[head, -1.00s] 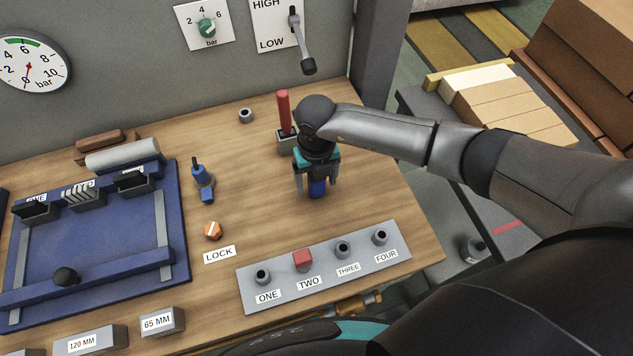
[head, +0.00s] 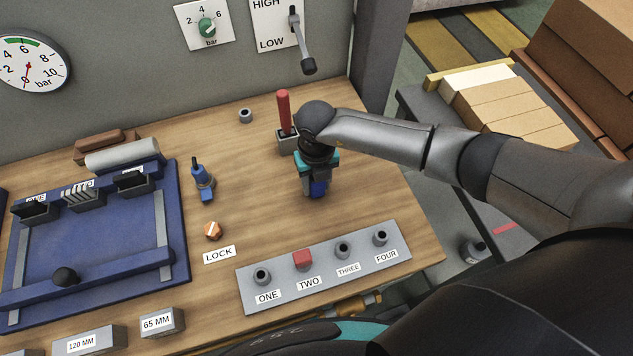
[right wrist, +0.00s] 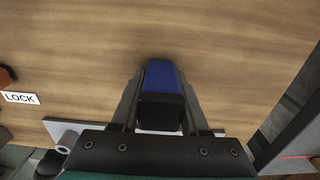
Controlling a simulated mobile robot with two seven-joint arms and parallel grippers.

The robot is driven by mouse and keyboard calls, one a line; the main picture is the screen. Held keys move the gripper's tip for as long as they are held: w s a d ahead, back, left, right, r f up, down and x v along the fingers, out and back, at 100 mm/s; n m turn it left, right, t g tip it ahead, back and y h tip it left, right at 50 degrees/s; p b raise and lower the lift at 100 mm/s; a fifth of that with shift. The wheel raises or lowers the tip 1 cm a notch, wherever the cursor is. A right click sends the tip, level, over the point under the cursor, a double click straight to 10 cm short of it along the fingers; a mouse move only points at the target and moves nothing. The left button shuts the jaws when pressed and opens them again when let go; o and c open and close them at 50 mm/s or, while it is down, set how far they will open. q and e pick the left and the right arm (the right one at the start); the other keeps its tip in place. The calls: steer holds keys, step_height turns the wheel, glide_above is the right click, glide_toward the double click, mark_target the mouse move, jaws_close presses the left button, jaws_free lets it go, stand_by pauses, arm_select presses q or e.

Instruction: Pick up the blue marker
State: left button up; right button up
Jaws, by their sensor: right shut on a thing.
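My right gripper (head: 317,193) points down over the wooden bench, right of centre in the head view. Its fingers are shut on the blue marker (head: 319,187), a short thick piece that shows between them. In the right wrist view the marker (right wrist: 161,78) has a blue part and a black part, with a finger along each side. The gripper hides part of it, and I cannot tell whether it touches the bench. My left gripper is not in view.
A red-handled lever (head: 284,112) stands close behind my gripper. A grey panel (head: 345,268) with several numbered sockets and a red block lies in front. Bare bench lies between.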

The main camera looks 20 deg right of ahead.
jaws_close()
step_height(320, 180, up, 20)
steer(key=p, duration=0.1)
stand_by(0.4)
